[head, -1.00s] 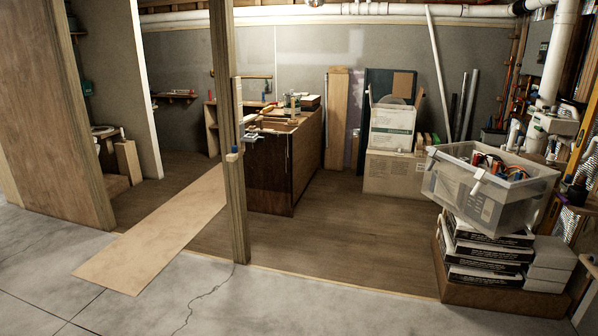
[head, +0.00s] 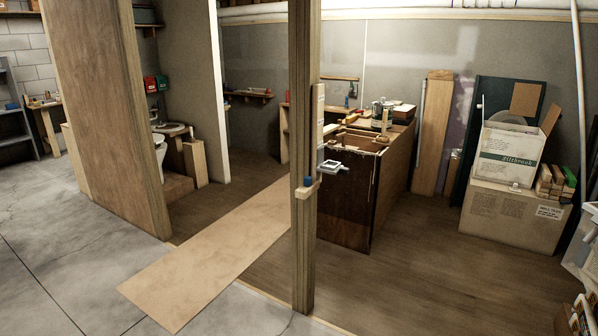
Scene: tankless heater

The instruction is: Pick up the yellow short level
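I cannot pick out the yellow short level in the head view. Several small tools and parts lie on the dark wooden cabinet (head: 343,211) behind the post, but they are too small to tell apart. Neither of my grippers is in view.
A wooden post (head: 303,248) stands in front of the cabinet. A plywood sheet (head: 190,283) lies across the floor edge. A plywood wall panel (head: 100,110) stands at left. Cardboard boxes (head: 512,215) stand at right. The wooden floor (head: 440,285) between is clear.

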